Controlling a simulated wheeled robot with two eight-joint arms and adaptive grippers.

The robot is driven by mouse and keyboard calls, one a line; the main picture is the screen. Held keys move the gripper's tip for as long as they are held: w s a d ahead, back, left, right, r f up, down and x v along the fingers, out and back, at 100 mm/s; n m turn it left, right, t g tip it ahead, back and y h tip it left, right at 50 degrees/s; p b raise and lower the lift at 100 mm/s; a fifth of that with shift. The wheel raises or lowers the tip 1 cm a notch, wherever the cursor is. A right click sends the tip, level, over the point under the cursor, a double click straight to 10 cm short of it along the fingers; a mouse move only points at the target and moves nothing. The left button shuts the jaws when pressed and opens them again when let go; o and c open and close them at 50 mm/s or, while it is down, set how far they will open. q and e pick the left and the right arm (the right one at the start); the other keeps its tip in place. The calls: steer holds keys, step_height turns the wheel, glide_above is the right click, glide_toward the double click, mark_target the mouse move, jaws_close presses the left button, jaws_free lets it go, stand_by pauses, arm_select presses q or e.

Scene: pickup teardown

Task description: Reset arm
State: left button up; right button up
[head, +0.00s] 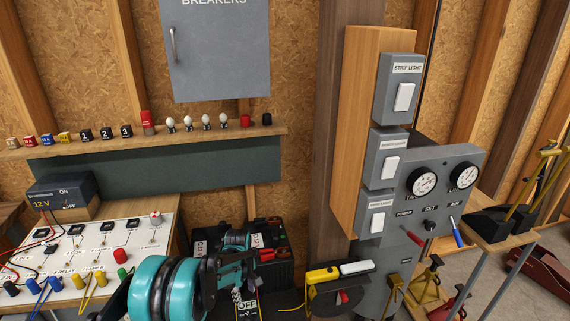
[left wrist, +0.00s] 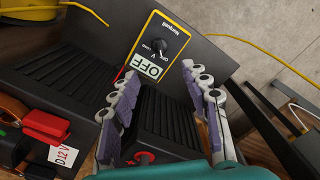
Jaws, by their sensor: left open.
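My left arm, with teal joints, rises from the bottom in the head view, and its gripper (head: 245,268) is over the dark gear at the foot of the board wall. In the left wrist view the left gripper (left wrist: 166,112) has its two padded fingers spread with nothing between them. Below and past the fingers is a black ribbed surface, with a black and yellow meter (left wrist: 158,50) reading OFF beyond. The meter also shows partly in the head view (head: 247,308), behind the gripper. My right gripper is in neither view.
A red clamp (left wrist: 45,125) lies left of the fingers in the wrist view, near a 12 V label. A switch post with STRIP LIGHT (head: 398,88) and gauges stands right of the arm. A wired board (head: 110,240) is at left; a shelf (head: 80,147) holds small parts.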

arm_select(q)
steer(key=s+r+m+t, duration=0.25)
steer(key=s+r, duration=0.25)
steer(key=r, duration=0.4)
steer(key=s+r+m+t, duration=0.1)
steer(key=s+r+m, duration=0.2)
steer(key=s+r, duration=0.35)
steer(key=s+r+m+t, duration=0.3)
steer(key=s+r+m, duration=0.2)
steer(key=s, duration=0.9)
steer(key=shift+s+m+t, duration=0.25)
steer(key=shift+m+t, duration=0.1)
steer(key=shift+m, duration=0.5)
